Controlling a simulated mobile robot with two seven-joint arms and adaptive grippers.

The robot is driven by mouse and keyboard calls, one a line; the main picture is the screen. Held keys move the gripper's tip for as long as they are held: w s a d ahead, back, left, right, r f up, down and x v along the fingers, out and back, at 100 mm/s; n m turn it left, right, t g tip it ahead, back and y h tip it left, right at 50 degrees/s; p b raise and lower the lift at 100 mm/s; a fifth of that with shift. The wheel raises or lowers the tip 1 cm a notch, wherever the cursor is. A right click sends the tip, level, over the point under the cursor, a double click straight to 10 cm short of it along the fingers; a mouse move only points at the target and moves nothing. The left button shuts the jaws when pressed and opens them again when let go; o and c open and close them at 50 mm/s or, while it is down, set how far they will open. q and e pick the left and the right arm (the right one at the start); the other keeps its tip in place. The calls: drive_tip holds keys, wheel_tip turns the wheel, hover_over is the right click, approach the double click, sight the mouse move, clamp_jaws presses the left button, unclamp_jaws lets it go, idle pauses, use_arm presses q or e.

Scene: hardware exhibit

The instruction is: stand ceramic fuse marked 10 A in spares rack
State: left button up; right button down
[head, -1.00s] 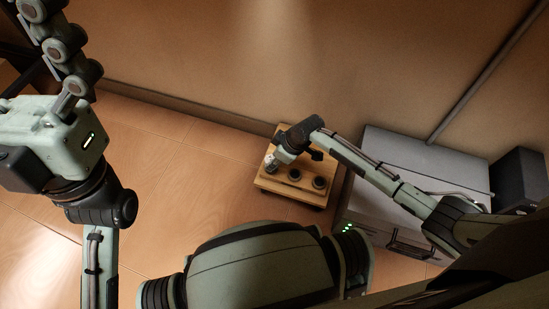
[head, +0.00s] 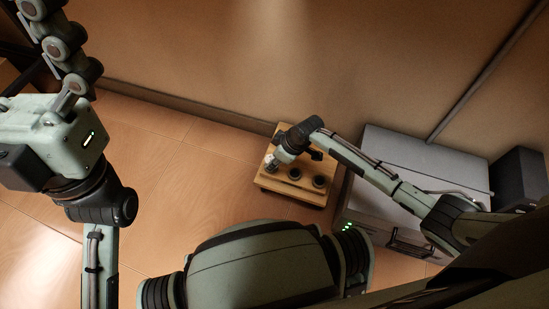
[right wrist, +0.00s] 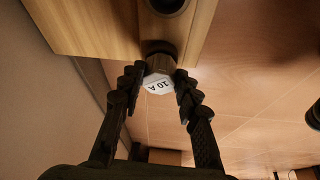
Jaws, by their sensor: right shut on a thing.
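The ceramic fuse (right wrist: 157,84) has a pale faceted end marked 10 A that faces the right wrist camera. My right gripper (right wrist: 160,80) is shut on it, one dark finger on each side. The fuse's brown part lines up with a dark socket at the wooden rack; I cannot tell how deep it sits. In the head view my right gripper (head: 275,160) is at the left end of the spares rack (head: 290,193), and two dark round sockets show to its right. My left gripper (head: 62,50) is raised at the upper left; its fingertips are out of frame.
A grey metal case (head: 385,150) with a handle stands right of the rack, under my right arm. A dark box (head: 520,178) stands farther right. A wall rises behind. The wooden surface (head: 190,200) left of the rack is clear.

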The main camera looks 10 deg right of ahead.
drive_tip(key=shift+f, duration=0.2)
drive_tip(key=c, duration=0.5)
unclamp_jaws()
drive_tip(key=shift+c, duration=0.2)
